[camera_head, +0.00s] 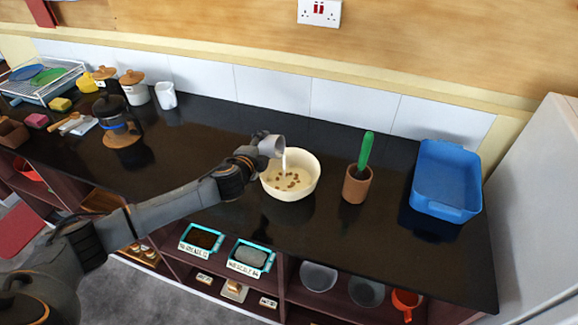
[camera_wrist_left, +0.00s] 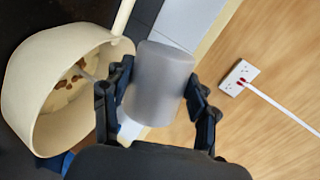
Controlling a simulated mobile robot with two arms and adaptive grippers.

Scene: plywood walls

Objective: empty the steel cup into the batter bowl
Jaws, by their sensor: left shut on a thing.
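The steel cup (camera_head: 272,146) is grey and tipped over toward the left rim of the batter bowl (camera_head: 314,178). My left gripper (camera_head: 257,151) is shut on the cup. In the left wrist view the fingers (camera_wrist_left: 158,100) sit on both sides of the cup (camera_wrist_left: 160,82), beside the cream bowl (camera_wrist_left: 35,85). Several brown pieces (camera_head: 292,181) lie in the bowl. A pale stick-like thing (camera_head: 284,160) shows between cup and bowl; I cannot tell if it is a handle or poured matter. The cup's inside is hidden. My right gripper is not in view.
A brown pot with a green-handled tool (camera_head: 356,185) stands right of the bowl, with a blue tub (camera_head: 446,182) farther right. A French press (camera_head: 118,122), jars and a white mug (camera_head: 165,95) stand left. The dark counter (camera_head: 215,122) is clear behind my arm.

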